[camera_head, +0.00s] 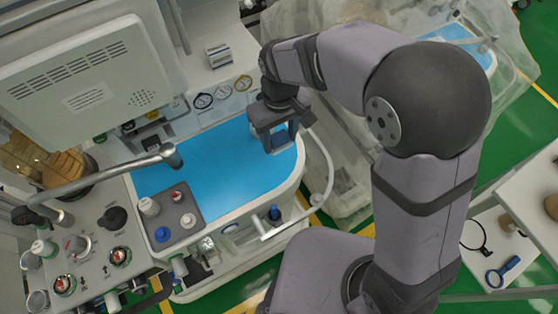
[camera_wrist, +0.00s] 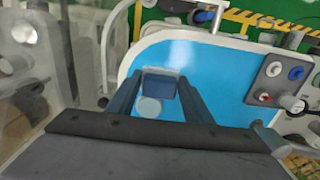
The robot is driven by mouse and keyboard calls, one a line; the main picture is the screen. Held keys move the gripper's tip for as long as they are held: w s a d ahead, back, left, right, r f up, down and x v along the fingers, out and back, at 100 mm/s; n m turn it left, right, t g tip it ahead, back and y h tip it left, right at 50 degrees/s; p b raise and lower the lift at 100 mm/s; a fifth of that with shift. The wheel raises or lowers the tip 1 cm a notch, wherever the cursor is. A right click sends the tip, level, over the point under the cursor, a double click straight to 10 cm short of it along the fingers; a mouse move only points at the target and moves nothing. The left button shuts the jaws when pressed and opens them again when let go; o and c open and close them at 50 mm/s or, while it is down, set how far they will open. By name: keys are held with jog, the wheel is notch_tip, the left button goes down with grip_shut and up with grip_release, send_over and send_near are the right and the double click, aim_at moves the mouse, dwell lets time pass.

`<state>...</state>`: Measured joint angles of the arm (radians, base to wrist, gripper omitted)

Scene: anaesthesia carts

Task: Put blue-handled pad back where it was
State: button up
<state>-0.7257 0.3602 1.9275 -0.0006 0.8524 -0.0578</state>
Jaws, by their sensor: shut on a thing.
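My gripper (camera_head: 281,138) is over the right part of the blue worktop of the anaesthesia cart, with its fingers pointing down. In the wrist view the two fingers (camera_wrist: 158,98) close on the dark blue handle of the pad (camera_wrist: 160,88). A pale, rounded part shows just below the handle in that view, against the blue surface. In the head view the fingers and wrist largely hide the pad. I cannot tell whether the pad touches the worktop.
The blue worktop (camera_head: 196,182) is mostly bare, with a raised pale rim. A grey block with knobs (camera_head: 168,215) sits at its front left. A metal arm (camera_head: 120,165) crosses at left. A white rail (camera_head: 322,165) curves along the right. A shelf with a blue-handled ring (camera_head: 503,270) stands lower right.

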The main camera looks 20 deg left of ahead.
aim_at(279, 164)
jog(key=shift+f+p, duration=1.2)
jog(key=shift+f, duration=3.8)
jog(key=shift+f, duration=0.1)
jog(key=shift+f, duration=0.1)
jog(key=o, duration=1.1)
notch_tip(279, 164, up, 12)
jog(key=b, duration=0.3)
jog(key=shift+r, duration=0.25)
